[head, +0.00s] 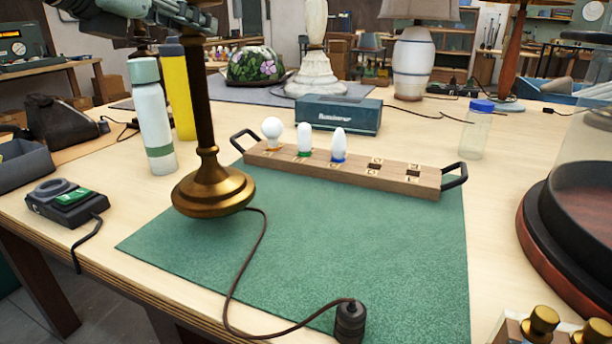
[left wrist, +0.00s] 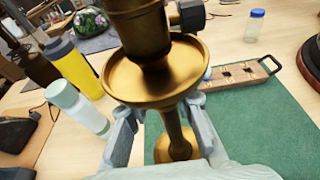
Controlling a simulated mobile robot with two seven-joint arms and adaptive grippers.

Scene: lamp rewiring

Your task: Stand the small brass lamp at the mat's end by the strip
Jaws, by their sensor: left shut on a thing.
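The small brass lamp (head: 212,190) is upright or nearly so, with its round base over the left edge of the green mat (head: 350,245), left of the wooden strip (head: 415,181). Whether the base touches the mat or hangs just above it, I cannot tell. A dark cord runs from the base to a plug (head: 350,320) at the mat's front. My left gripper (head: 178,14) is at the top left of the head view, shut on the lamp's upper stem. The left wrist view shows its fingers (left wrist: 165,122) on both sides of the stem, below a brass dish. My right gripper is not in view.
The strip holds three white bulbs (head: 304,138) and has black end handles. A green-and-white bottle (head: 153,120) and a yellow one (head: 184,100) stand close left of the lamp. A blue box (head: 338,114) is behind the strip. The mat's middle and right are mostly clear.

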